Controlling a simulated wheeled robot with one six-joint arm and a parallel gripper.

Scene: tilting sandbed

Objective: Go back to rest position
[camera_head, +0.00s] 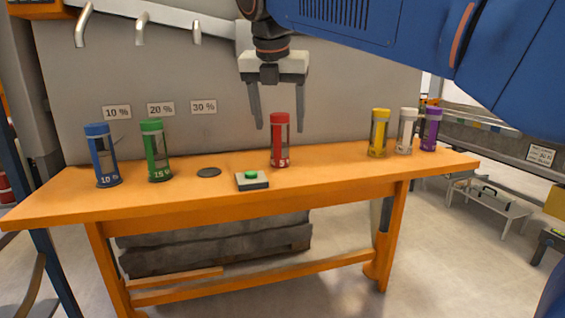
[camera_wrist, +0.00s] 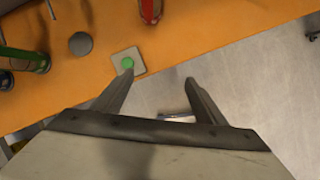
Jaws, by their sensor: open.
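My gripper (camera_head: 279,126) is open and empty, with its fingers pointing down above the orange table (camera_head: 330,162) in the head view. In the wrist view my gripper (camera_wrist: 157,88) shows its two fingers spread apart with nothing between them. A red-capped cylinder (camera_head: 280,140) stands upright on the table, below and close to the right finger in the picture. A box with a green button (camera_head: 251,180) sits on the table left of the red cylinder; it also shows in the wrist view (camera_wrist: 128,62), beyond the left fingertip.
Blue (camera_head: 103,155) and green (camera_head: 155,150) cylinders stand at the left, near a dark disc (camera_head: 209,172). Yellow (camera_head: 378,133), white (camera_head: 405,131) and purple (camera_head: 430,128) ones stand at the right. Hooks (camera_head: 142,28) hang above a wall with percentage labels.

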